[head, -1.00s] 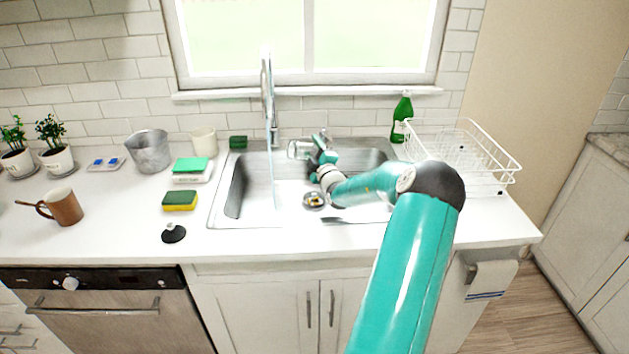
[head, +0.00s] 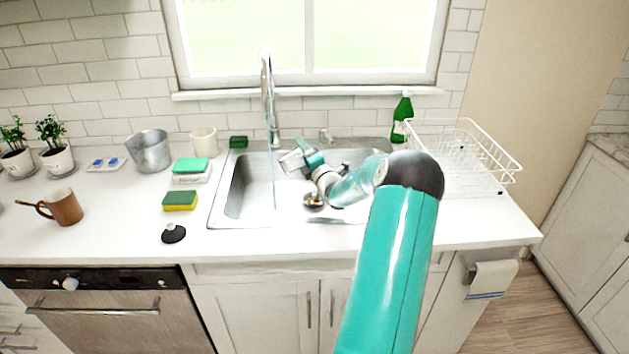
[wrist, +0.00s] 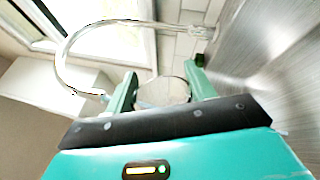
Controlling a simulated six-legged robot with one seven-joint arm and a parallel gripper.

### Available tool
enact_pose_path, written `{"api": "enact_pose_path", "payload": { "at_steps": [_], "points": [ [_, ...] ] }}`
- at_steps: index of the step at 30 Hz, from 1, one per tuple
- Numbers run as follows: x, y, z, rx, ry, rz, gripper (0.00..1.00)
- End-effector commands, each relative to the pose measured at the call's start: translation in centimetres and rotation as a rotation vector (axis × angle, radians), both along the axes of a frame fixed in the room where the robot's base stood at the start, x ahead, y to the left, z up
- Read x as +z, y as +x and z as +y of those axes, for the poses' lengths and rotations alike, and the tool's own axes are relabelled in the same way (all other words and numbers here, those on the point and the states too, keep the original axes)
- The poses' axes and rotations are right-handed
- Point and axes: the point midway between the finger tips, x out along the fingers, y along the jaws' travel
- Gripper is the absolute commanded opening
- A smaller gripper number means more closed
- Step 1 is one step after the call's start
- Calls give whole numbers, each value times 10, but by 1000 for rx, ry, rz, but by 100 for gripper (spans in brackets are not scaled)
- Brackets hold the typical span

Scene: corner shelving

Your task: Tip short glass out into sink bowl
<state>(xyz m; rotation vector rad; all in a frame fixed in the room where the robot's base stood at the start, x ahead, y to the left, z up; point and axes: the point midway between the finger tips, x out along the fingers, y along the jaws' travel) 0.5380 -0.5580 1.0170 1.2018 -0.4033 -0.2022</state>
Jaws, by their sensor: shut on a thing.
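The short glass (head: 292,161) is clear and hard to make out in the head view. It is tilted, over the back middle of the steel sink bowl (head: 240,192), just right of the faucet's stream. My gripper (head: 301,157) is shut on the glass. In the wrist view the glass (wrist: 163,93) shows between the two green fingers (wrist: 160,88), its round rim visible. I cannot tell whether there is anything in the glass.
A tall faucet (head: 266,95) stands behind the sink, with a thin stream falling into the bowl. A drain (head: 314,200) is below my wrist. A green bottle (head: 402,118) and white dish rack (head: 460,155) stand right; sponges (head: 180,201) lie left.

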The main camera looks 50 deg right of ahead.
Motion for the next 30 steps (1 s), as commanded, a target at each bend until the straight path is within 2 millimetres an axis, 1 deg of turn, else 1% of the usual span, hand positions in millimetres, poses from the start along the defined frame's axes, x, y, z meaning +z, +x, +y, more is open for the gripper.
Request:
{"api": "enact_pose_path", "payload": {
  "at_steps": [4,8,16,30],
  "points": [
    [-3,3,6,1,-167,79,6],
    [-21,5,9,0,-286,137,6],
    [-27,11,22,1,-570,272,6],
    [-40,33,69,0,-970,461,6]
  ]
}}
